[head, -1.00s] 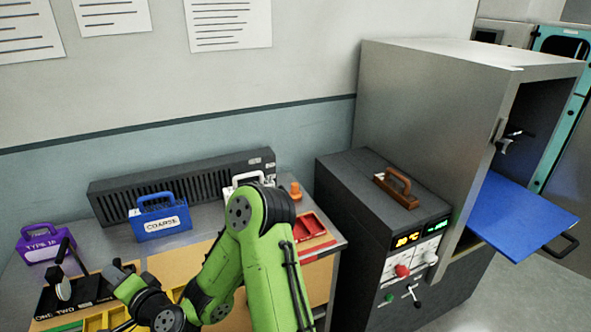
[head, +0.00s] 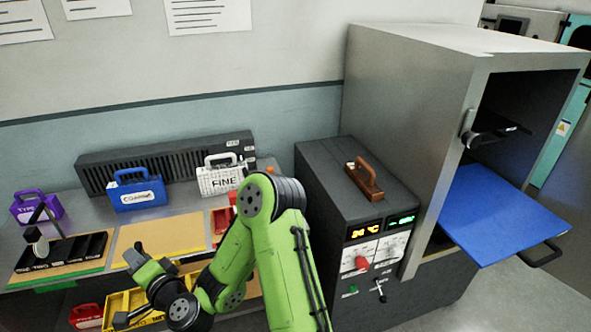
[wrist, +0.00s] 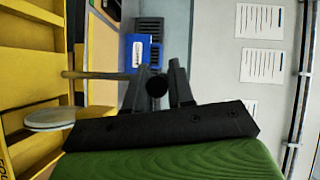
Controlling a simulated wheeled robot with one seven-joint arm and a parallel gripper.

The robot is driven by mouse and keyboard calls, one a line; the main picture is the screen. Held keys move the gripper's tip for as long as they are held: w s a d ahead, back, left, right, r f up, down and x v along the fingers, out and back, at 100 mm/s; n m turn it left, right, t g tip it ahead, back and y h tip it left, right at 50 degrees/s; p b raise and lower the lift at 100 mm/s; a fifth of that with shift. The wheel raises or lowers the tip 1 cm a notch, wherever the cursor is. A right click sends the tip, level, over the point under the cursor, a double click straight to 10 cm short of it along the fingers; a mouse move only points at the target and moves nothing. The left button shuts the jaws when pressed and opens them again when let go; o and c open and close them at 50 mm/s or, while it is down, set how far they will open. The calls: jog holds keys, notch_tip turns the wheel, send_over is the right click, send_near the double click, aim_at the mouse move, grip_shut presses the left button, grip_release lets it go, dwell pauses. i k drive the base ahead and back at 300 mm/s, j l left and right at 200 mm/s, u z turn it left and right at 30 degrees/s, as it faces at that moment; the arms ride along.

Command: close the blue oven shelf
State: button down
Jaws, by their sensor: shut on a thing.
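The blue oven shelf (head: 500,212) sticks out of the open grey oven (head: 410,110) at the right of the head view. A dark handle (head: 545,255) is on its outer end. My gripper (head: 136,258) is far to the left, above the workbench and well apart from the shelf. In the wrist view my gripper (wrist: 158,82) has a small dark round-ended thing (wrist: 157,87) between its fingers. What that thing is cannot be made out. The back of the shelf is hidden inside the oven.
A dark control box (head: 350,195) with a brown handle stands between bench and oven. Blue (head: 137,194), purple (head: 38,207) and white FINE (head: 222,178) carriers stand on the bench. A yellow tray (head: 125,300) lies beside my arm. The floor right of the shelf looks clear.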

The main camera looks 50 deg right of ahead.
aim_at(509, 225)
jog(key=k+l, duration=1.3)
jog(key=k, duration=0.05)
